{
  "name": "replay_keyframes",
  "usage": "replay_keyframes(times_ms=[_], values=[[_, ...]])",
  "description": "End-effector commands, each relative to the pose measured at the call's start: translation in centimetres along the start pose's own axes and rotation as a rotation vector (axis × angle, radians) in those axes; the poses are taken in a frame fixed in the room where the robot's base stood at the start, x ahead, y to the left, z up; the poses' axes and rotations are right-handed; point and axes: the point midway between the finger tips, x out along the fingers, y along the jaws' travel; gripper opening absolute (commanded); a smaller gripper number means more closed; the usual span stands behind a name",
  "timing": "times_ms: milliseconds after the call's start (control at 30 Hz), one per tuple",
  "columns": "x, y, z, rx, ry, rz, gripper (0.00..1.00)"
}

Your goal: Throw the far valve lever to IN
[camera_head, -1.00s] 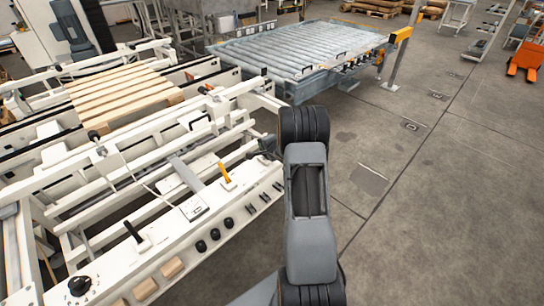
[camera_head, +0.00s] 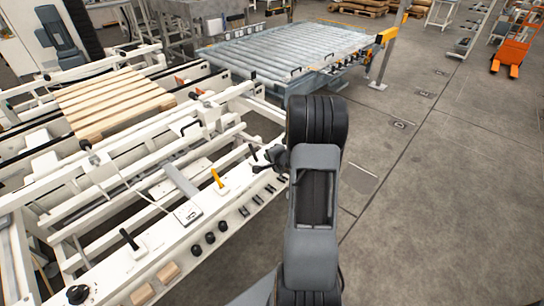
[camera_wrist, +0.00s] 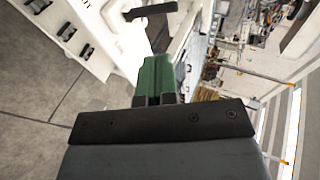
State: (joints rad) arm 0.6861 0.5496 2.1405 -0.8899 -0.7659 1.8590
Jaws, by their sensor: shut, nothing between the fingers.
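In the wrist view, my gripper (camera_wrist: 157,62) shows as two green fingers, shut side by side with nothing between them. A black lever handle (camera_wrist: 150,11) on a white mount lies just beyond the fingertips, at the top of the picture. I cannot tell whether they touch. Part of a printed label shows to its left. In the head view, my arm covers the far end of the white valve panel (camera_head: 160,242), and small dark shapes beside my wrist are hard to separate. An orange lever (camera_head: 217,178) and a nearer black lever (camera_head: 129,239) stand on the panel.
Several black switches (camera_head: 270,188) and black knobs (camera_head: 209,238) line the panel's front. White frame rails and a wooden pallet (camera_head: 115,103) lie to the left. A roller conveyor (camera_head: 290,48) stands behind. The grey floor (camera_head: 440,200) at right is open.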

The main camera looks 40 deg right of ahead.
Motion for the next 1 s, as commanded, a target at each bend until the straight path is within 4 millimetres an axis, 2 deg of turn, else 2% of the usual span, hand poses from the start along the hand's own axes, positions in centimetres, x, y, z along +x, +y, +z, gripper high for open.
replay_keyframes(times_ms=[233, 900, 1000], values=[[-1.5, 0.1, -0.1, 0.000, 0.002, 0.000, 0.00], [-1.6, 0.1, -0.1, 0.001, 0.002, 0.000, 0.00], [-1.6, 0.6, -0.2, -0.093, 0.008, 0.027, 0.00]])
